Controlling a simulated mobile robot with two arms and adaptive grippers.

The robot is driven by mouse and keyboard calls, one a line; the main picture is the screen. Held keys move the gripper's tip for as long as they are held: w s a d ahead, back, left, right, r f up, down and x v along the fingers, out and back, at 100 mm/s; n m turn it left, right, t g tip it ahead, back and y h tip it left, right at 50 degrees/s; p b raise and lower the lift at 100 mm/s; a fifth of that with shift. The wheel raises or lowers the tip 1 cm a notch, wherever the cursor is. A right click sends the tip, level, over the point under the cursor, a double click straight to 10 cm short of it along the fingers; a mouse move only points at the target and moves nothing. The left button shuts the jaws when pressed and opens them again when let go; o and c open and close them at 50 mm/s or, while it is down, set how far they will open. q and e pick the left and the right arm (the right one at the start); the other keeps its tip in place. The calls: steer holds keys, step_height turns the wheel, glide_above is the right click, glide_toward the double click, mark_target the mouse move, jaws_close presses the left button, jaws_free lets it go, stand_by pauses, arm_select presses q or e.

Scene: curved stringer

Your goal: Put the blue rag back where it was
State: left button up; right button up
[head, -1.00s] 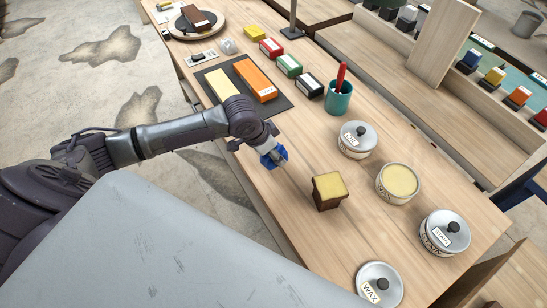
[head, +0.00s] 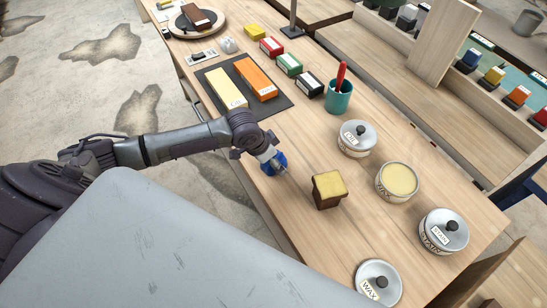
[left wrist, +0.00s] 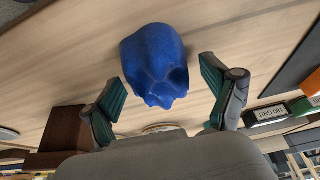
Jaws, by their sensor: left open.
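The blue rag (head: 274,162) is a crumpled bundle near the left edge of the wooden workbench in the head view, partly covered by my left gripper (head: 281,169). In the left wrist view the rag (left wrist: 155,58) appears ahead of the palm, between the two spread fingers of my left gripper (left wrist: 163,97). There is a visible gap from the rag to each finger. The gripper is open. I cannot tell whether the rag touches the bench. My right gripper is not in view.
A brown block with a yellow top (head: 329,190) stands to the right of the rag. An oil tin (head: 356,139), open wax tin (head: 397,182), stain tin (head: 443,232) and wax lid (head: 379,283) lie beyond. A dark mat (head: 284,101) holds two bars.

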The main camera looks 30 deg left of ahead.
arm_select(q)
steer(key=shift+r, duration=0.2)
steer(key=v, duration=1.2)
steer(key=shift+d, duration=0.1)
